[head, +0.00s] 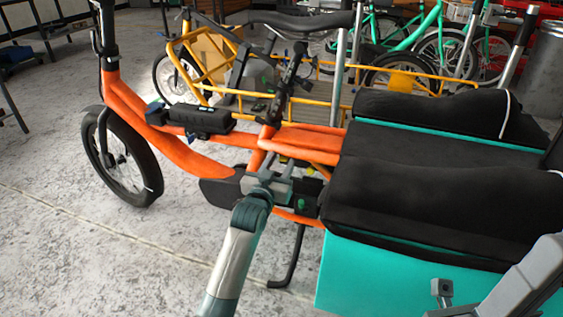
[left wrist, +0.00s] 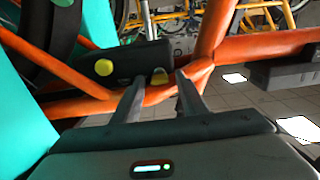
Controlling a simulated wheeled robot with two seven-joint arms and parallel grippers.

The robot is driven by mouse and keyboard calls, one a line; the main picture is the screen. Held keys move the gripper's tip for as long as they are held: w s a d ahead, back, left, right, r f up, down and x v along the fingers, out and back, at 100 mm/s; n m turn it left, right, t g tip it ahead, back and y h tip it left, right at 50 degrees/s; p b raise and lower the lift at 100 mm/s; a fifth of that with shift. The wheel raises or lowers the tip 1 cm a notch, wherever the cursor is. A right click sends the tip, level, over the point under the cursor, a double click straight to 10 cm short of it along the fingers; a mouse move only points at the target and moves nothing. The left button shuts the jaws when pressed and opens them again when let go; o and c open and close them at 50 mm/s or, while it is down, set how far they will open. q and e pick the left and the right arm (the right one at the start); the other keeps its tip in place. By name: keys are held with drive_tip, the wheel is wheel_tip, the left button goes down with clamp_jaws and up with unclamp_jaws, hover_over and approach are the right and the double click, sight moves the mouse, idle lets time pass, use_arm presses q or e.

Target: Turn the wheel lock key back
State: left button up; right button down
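An orange cargo bike (head: 185,152) stands across the head view. My left gripper (head: 295,188) reaches in from below at the frame under its seat, beside a black lock housing. In the left wrist view the black lock housing (left wrist: 128,60) has a round yellow button on its left. A small yellow key (left wrist: 159,76) shows at its right end. My left gripper's two fingers (left wrist: 163,78) stand apart, with the key seen between their tips. I cannot tell whether they touch it. Part of my right arm shows at the lower right of the head view; its fingers are not clear.
Black bags (head: 420,190) sit over a teal cargo box (head: 385,275) right of my left gripper. Orange frame tubes (left wrist: 215,30) run close around the lock. A yellow cargo rack (head: 330,70) and other bikes stand behind. Floor at the left is clear.

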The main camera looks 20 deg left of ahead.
use_arm(q)
clamp_jaws()
